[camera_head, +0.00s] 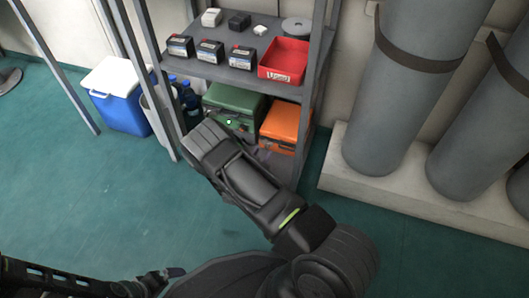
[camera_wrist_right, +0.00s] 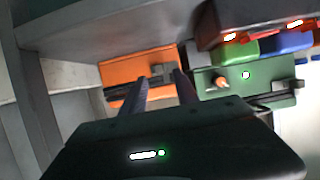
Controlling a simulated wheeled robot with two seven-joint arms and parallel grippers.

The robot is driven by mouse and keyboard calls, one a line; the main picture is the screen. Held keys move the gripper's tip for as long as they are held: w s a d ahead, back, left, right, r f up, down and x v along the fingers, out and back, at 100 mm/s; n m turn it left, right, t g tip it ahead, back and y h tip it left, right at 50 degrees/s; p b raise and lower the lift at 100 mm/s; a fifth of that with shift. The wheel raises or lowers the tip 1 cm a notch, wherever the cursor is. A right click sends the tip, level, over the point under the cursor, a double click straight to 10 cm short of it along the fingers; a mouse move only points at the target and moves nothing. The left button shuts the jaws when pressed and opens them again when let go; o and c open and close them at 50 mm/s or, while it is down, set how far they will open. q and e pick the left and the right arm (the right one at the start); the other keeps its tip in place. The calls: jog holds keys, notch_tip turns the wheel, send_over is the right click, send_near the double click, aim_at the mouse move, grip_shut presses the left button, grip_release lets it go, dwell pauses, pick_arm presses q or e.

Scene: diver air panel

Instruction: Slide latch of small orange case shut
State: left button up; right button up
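The small orange case (camera_head: 286,122) sits on the lower shelf, right of a green case (camera_head: 235,101). In the right wrist view the orange case (camera_wrist_right: 143,66) shows on the left, with a dark bar (camera_wrist_right: 122,94) along its front; I cannot make out how its latch stands. My right gripper (camera_wrist_right: 167,74) is open and empty, its two fingers apart and pointing toward the orange case's front; contact cannot be told. In the head view my right arm hides its fingers. A dark part at the lower left seems to be my left gripper (camera_head: 150,282); its fingers are unclear.
The grey shelf (camera_head: 220,68) above holds dark boxes and a red bin (camera_head: 284,60). Shelf posts stand close to my right arm. A blue cooler (camera_head: 118,95) stands left, large grey cylinders (camera_head: 405,80) right. The green floor in front is clear.

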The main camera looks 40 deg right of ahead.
aim_at(266, 148)
jog(key=shift+b+x, duration=0.5)
jog(key=shift+x, duration=1.25)
jog(key=shift+c, duration=0.2)
grip_shut()
